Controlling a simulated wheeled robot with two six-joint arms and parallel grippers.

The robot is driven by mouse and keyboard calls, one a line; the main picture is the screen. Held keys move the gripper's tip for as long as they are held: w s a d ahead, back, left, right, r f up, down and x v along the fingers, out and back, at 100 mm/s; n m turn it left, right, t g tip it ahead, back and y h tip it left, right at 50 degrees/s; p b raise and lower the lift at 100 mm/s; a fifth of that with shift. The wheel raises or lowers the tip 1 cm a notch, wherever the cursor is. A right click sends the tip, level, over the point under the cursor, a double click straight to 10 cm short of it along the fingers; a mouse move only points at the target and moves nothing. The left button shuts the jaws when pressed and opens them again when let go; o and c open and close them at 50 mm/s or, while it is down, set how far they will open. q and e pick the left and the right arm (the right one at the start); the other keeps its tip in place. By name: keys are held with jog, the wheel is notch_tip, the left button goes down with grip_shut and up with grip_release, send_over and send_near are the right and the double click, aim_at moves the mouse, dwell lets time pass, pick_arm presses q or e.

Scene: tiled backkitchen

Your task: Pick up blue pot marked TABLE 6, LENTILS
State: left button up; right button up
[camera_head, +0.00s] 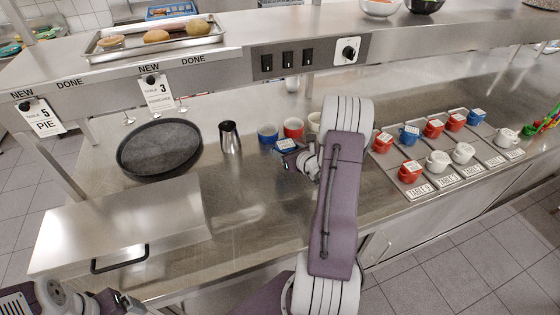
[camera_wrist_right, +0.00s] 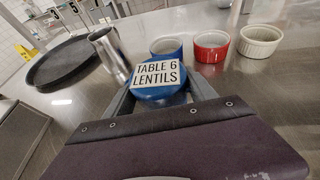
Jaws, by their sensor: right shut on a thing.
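The blue pot marked TABLE 6, LENTILS (camera_wrist_right: 147,94) is between the fingers of my right gripper (camera_wrist_right: 160,103) in the right wrist view. The label lies on its top and faces the camera. In the head view the pot (camera_head: 284,146) shows at the tip of my right gripper (camera_head: 294,152), over the steel counter. My right gripper is shut on the pot; whether the pot touches the counter is hard to tell. My left gripper (camera_head: 122,303) shows at the bottom left of the head view, far from the pot, and its fingers are unclear.
Behind the pot stand a blue ramekin (camera_wrist_right: 167,46), a red ramekin (camera_wrist_right: 211,46) and a cream ramekin (camera_wrist_right: 259,41). A metal jug (camera_head: 230,137) and a round black tray (camera_head: 158,148) are to the left. Labelled pots on table mats (camera_head: 447,181) are to the right. A shelf (camera_head: 215,65) overhangs the counter.

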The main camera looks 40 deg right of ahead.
jog(key=d+r, duration=0.5)
jog(key=d, duration=0.4)
jog(key=shift+d+r, duration=0.2)
